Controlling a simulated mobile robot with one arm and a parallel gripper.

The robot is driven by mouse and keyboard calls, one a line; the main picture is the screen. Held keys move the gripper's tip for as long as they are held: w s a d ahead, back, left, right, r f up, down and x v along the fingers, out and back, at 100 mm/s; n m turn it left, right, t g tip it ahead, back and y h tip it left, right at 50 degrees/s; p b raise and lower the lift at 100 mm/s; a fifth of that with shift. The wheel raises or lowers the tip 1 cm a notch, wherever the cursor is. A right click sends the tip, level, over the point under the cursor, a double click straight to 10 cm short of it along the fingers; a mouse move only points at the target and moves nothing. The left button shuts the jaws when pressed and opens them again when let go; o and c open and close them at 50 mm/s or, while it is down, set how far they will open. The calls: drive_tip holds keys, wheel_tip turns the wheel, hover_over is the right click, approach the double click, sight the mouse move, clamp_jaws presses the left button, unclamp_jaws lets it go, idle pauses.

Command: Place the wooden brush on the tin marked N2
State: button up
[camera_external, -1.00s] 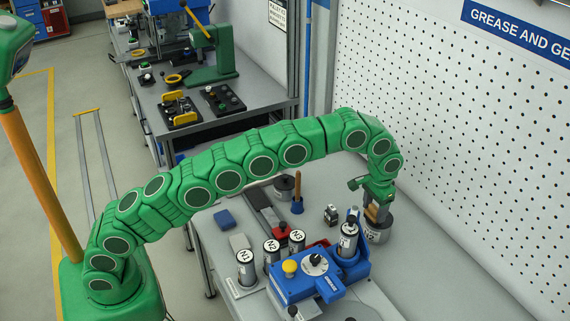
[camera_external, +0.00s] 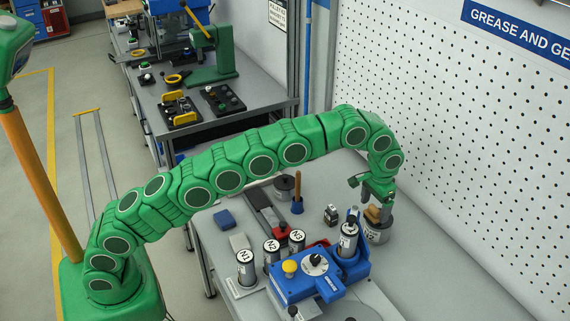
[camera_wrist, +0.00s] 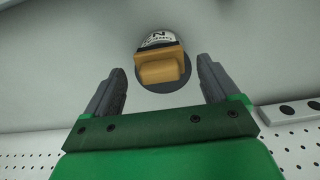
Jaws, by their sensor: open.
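The wooden brush (camera_external: 373,214) is a small tan block. It lies on top of a short grey round tin (camera_external: 377,234) with a white label, near the pegboard wall. In the wrist view the brush (camera_wrist: 160,68) sits across the dark lid of the tin (camera_wrist: 177,85). The label shows an N; its digit is hard to read. My gripper (camera_external: 378,201) is just above the brush. In the wrist view my gripper (camera_wrist: 162,85) is open, with one finger on each side of the brush and a clear gap to both.
Labelled cylinders N1 (camera_external: 246,270), N2 (camera_external: 271,256) and N3 (camera_external: 297,241) stand in a row at left. The bench right of the tin is clear.

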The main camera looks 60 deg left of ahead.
sight(375, 207)
wheel_tip(375, 207, up, 5)
drive_tip(key=shift+w+f, duration=0.1)
drive_tip(key=shift+r, duration=0.75)
drive_tip(key=shift+s+a+r, duration=0.1)
drive_tip(key=shift+s+r, duration=0.05)
drive_tip(key=shift+s, duration=0.05)
drive_tip(key=s+a+r, duration=0.3)
drive_tip(key=s+a, duration=0.1)
drive_tip(key=s, duration=0.4)
drive_tip(key=s+a+r+g, duration=0.1)
drive_tip(key=s+a+r, duration=0.3)
drive_tip(key=s, duration=0.4)
drive_tip(key=s+a+r, duration=0.3)
drive_tip(key=s+a, duration=0.1)
drive_tip(key=s, duration=0.5)
drive_tip(key=s+a+f, duration=0.2)
drive_tip(key=s, duration=0.9)
drive_tip(key=s+a+f, duration=0.2)
drive_tip(key=s+f, duration=0.1)
drive_tip(key=s, duration=0.9)
drive_tip(key=s+a+f, duration=0.2)
drive_tip(key=s+f, duration=0.1)
drive_tip(key=s, duration=0.9)
drive_tip(key=shift+s+a+g, duration=0.25)
drive_tip(key=shift+a+g, duration=0.05)
drive_tip(key=shift+g, duration=0.1)
